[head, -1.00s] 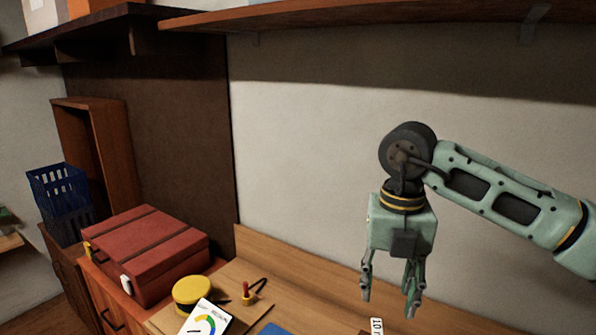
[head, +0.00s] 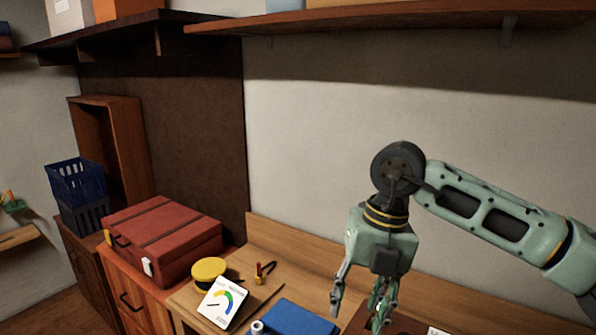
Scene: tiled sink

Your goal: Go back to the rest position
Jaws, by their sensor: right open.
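My right gripper (head: 357,305) hangs from the arm that comes in from the right. Its fingers point down and are spread apart, with nothing visible between them. It is above the right part of the wooden worktop, in front of the pale wall. My left gripper is not in the head view.
The wooden worktop (head: 262,272) holds a yellow round tin (head: 209,270), a white card with a coloured gauge (head: 222,303) and a blue flat item (head: 300,318). A red suitcase (head: 165,240) and blue baskets (head: 77,182) stand at left. A shelf (head: 400,20) runs overhead.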

